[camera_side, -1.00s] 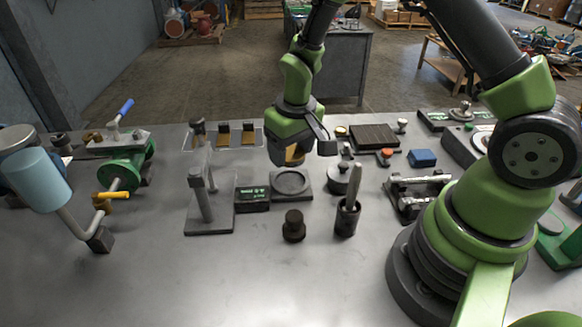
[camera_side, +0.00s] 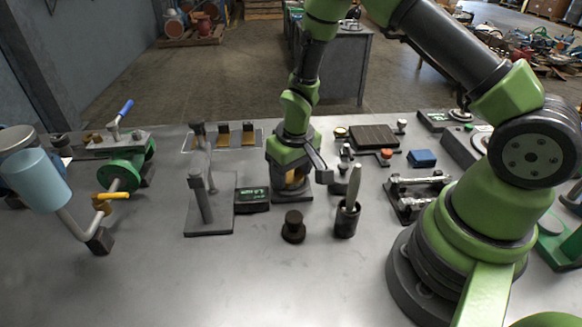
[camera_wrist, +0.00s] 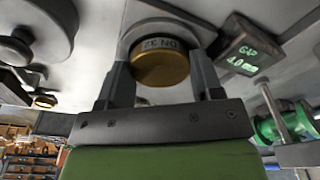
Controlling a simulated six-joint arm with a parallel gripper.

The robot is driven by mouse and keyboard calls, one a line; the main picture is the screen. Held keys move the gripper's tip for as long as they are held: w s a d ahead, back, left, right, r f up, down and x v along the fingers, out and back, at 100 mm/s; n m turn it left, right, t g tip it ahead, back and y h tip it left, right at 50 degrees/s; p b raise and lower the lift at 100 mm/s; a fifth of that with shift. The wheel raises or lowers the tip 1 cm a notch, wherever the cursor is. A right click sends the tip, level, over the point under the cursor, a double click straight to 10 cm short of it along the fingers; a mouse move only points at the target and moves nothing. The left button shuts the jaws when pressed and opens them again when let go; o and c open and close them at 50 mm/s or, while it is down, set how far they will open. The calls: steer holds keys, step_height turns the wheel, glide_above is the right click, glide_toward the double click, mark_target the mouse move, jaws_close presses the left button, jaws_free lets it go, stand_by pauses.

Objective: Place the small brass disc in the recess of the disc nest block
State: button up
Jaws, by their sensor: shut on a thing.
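My gripper (camera_side: 292,180) is shut on the brass disc (camera_wrist: 160,67), which sits between both fingers in the wrist view. The disc is partly visible in the side view (camera_side: 293,174), low between the fingers. The disc nest block (camera_side: 291,198) is grey and lies flat on the table directly under my gripper. In the wrist view its rounded recess edge (camera_wrist: 198,31) shows behind the disc. The disc and my gripper hide most of the recess. I cannot tell whether the disc touches the block.
A gap display box (camera_side: 252,200) stands close to the left of the block. A dark knob (camera_side: 293,228) is in front, and a cup with a tool (camera_side: 346,218) is at front right. A grey post stand (camera_side: 208,215) is further left.

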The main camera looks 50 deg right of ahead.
steer(key=o, duration=1.1)
steer(key=shift+o, duration=0.2)
step_height(320, 180, up, 13)
steer(key=s, duration=0.1)
step_height(320, 180, up, 11)
steer(key=m+t, duration=0.1)
steer(key=t, duration=0.2)
glide_above(296, 179)
steer(key=s+a, duration=0.2)
steer(key=s, duration=0.4)
steer(key=s+a+r+t+y, duration=0.2)
steer(key=s+r, duration=0.2)
steer(key=s, duration=0.6)
steer(key=shift+s+r+m+t, duration=0.25)
steer(key=shift+r+m+t, duration=0.1)
steer(key=shift+m+t, duration=0.05)
steer(key=shift+d, duration=0.1)
